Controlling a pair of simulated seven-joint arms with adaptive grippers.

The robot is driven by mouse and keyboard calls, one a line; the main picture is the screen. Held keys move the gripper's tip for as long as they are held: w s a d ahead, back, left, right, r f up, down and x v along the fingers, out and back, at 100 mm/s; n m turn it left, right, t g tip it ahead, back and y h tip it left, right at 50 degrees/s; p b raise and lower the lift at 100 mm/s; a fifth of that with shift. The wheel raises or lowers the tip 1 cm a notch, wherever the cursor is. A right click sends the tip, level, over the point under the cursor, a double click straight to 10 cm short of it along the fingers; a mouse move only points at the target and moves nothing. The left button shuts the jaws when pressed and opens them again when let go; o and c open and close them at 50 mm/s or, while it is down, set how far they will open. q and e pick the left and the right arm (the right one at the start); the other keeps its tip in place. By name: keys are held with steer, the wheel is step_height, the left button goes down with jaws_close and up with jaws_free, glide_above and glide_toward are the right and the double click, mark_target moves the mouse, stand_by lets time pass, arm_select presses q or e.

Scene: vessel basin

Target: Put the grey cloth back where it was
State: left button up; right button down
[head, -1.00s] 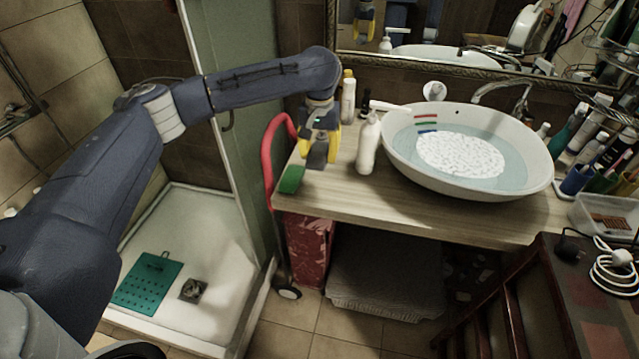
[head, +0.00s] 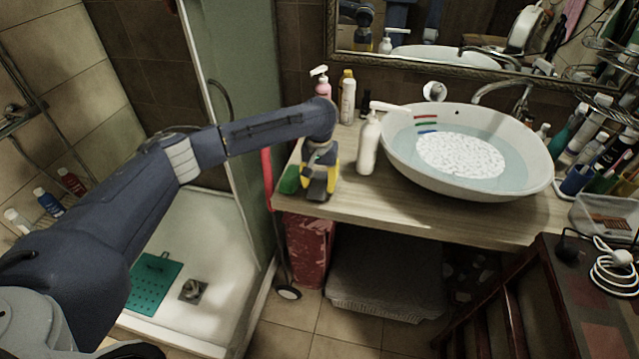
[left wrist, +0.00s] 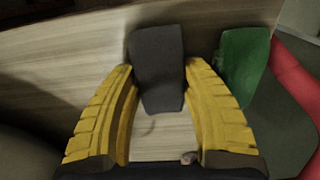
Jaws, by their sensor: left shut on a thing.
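The grey cloth (head: 316,190) is a small dark grey piece at the left front of the wooden counter. In the left wrist view the cloth (left wrist: 158,72) stands out between the yellow fingertips. My left gripper (head: 319,179) points down over the counter and is shut on the cloth. The fingers also show in the left wrist view (left wrist: 160,82). The cloth is low over the wood; I cannot tell if it touches it. A green piece (head: 289,181) lies just to the left, and in the wrist view it (left wrist: 243,66) is beside the right finger. My right gripper is not in view.
A white pump bottle (head: 368,148) stands right of the gripper, with the water-filled basin (head: 400,158) beyond. A pink pump bottle (head: 323,88) and a yellow-capped bottle (head: 347,100) stand behind. A red handle (head: 267,175) rises by the counter's left edge.

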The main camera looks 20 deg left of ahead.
mark_target(320, 180)
arm_select(q)
steer(key=shift+f, duration=0.3)
steer(key=o, duration=1)
step_height(320, 180, up, 12)
steer(key=shift+r, duration=0.15)
stand_by(0.4)
